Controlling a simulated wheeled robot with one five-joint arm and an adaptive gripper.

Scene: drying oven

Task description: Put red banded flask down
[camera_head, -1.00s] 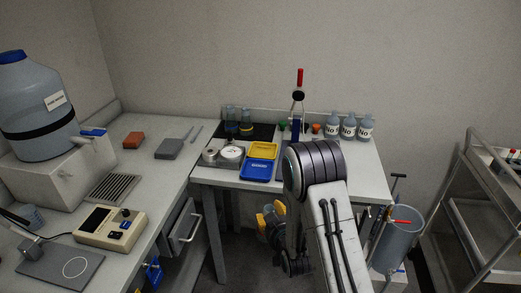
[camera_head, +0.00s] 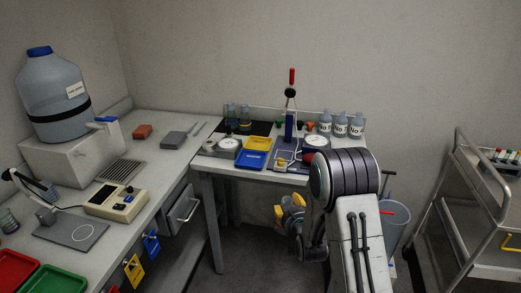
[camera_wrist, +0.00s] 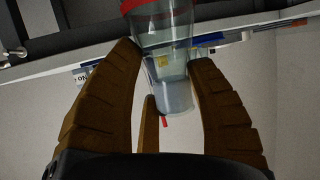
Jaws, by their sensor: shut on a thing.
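My gripper (camera_head: 289,207) has orange-brown fingers and hangs in front of the back bench, below its top in the head view. In the wrist view my gripper (camera_wrist: 168,60) is shut on the red banded flask (camera_wrist: 168,42), a clear glass vessel with a red band at the top edge of the picture. The fingers lie on either side of it, and its upper part is cut off by the frame. I cannot make out the flask in the head view.
The back bench holds a black mat (camera_head: 262,127) with glass flasks, a yellow tray (camera_head: 258,143), a blue tray (camera_head: 251,160), a stand (camera_head: 290,122) and labelled bottles (camera_head: 341,126). A trolley (camera_head: 455,215) stands right. Red (camera_head: 14,268) and green (camera_head: 55,281) trays are at lower left.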

